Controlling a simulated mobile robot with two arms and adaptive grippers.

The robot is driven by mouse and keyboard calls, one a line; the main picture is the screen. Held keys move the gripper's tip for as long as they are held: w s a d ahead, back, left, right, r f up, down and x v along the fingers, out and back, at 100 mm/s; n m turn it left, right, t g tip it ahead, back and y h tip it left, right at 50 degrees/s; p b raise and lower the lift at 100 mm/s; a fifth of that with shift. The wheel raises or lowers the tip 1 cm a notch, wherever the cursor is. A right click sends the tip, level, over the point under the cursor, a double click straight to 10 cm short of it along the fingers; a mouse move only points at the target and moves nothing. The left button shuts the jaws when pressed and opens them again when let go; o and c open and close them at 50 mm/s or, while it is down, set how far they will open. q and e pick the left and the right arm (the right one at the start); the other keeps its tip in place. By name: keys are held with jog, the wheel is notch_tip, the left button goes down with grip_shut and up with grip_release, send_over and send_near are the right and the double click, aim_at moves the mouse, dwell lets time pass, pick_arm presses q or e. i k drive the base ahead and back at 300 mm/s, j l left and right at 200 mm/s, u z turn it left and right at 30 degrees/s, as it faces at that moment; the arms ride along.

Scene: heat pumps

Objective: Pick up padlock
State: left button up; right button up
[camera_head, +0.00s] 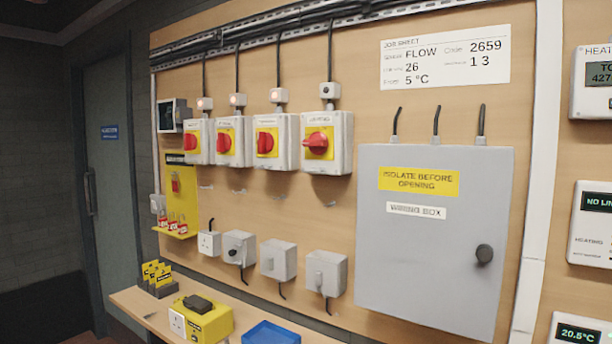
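Several small red padlocks (171,226) sit in a row along the bottom ledge of a yellow lockout board (180,202) on the wall at the left. They are small in the picture, and I cannot tell whether their shackles are open. Another small red item (175,182) hangs higher on the same board; I cannot tell exactly what it is. Neither my left nor my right gripper is in view.
A shelf (133,299) below holds tags in a black holder (158,279), a yellow tester box (208,318) and a blue tray (270,333). Red-handled isolators (265,142) and a grey wiring box (430,240) are on the wall. A door (107,180) is at left.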

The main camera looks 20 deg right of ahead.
aim_at(172, 226)
jog(key=i+j+u, duration=0.2)
jog(key=i, duration=0.2)
jog(key=i+j+u, duration=0.25)
jog(key=i, duration=0.2)
jog(key=i+u, duration=0.4)
jog(key=i, duration=1.55)
jog(key=i+z, duration=0.4)
jog(key=i+j+z, duration=0.2)
jog(key=z, duration=0.2)
jog(key=i+j+z, duration=0.65)
jog(key=z, duration=0.2)
